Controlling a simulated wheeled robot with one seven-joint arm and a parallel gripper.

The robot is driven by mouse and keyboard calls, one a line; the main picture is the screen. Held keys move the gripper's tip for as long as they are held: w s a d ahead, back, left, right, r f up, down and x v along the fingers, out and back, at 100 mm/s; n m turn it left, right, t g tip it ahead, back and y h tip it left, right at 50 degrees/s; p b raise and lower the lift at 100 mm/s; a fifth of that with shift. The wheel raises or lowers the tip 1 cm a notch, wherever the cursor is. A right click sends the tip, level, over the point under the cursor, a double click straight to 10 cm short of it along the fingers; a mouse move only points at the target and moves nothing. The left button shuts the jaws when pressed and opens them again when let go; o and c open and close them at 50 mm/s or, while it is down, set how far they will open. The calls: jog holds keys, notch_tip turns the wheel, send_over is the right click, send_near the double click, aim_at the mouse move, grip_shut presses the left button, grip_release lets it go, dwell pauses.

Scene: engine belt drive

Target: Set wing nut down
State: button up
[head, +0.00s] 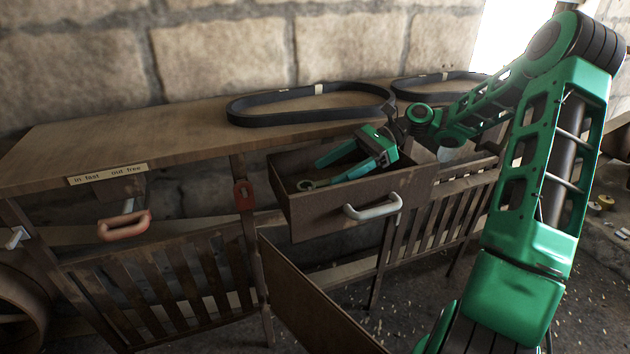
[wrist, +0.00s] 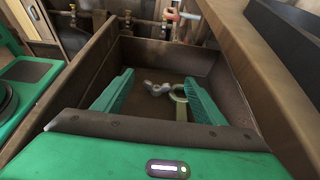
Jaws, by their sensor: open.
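My gripper (head: 326,171) is open and reaches down into the pulled-out drawer (head: 345,210). In the wrist view its two green fingers stand wide apart. The grey wing nut (wrist: 153,88) lies on the drawer floor, seen between the fingertips and apart from both. A pale ring-ended tool, like a spanner (wrist: 181,108), lies right beside the wing nut; I cannot tell whether they touch. Its ring end (head: 305,185) also seems to show in the head view. The wing nut is not clearly visible there.
The drawer walls (wrist: 237,84) enclose the gripper closely. Two black belts (head: 310,108) lie on the bench top (head: 150,140) above. A red handle (head: 125,226) is at the left, a red tag (head: 243,196) beside the drawer. A brown panel (head: 310,305) stands out below.

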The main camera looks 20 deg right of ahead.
jog(key=shift+v, duration=2.65)
